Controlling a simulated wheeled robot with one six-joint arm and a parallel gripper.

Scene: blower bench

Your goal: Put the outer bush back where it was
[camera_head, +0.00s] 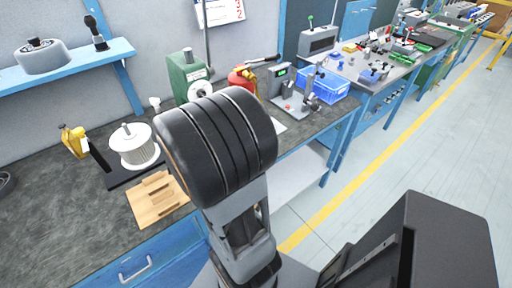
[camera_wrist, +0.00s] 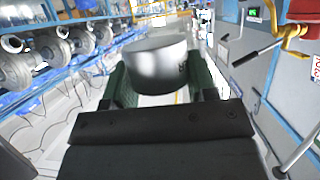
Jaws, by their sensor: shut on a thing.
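In the wrist view, my gripper (camera_wrist: 158,82) is shut on a smooth silver round piece, which looks like the outer bush (camera_wrist: 160,66). The bush sits between the two dark green fingers, with a small dark mark near its right side. It is held clear of any surface that I can make out. In the head view, my own arm hides the gripper and the bush. I cannot tell which spot the bush came from.
A slotted wooden block (camera_head: 157,198) lies at the bench's front edge. A yellow tool (camera_head: 75,141) stands left of the wheel. A green machine (camera_head: 189,75), red item (camera_head: 241,81) and blue crate (camera_head: 322,86) stand farther back. The bench's left part is mostly clear.

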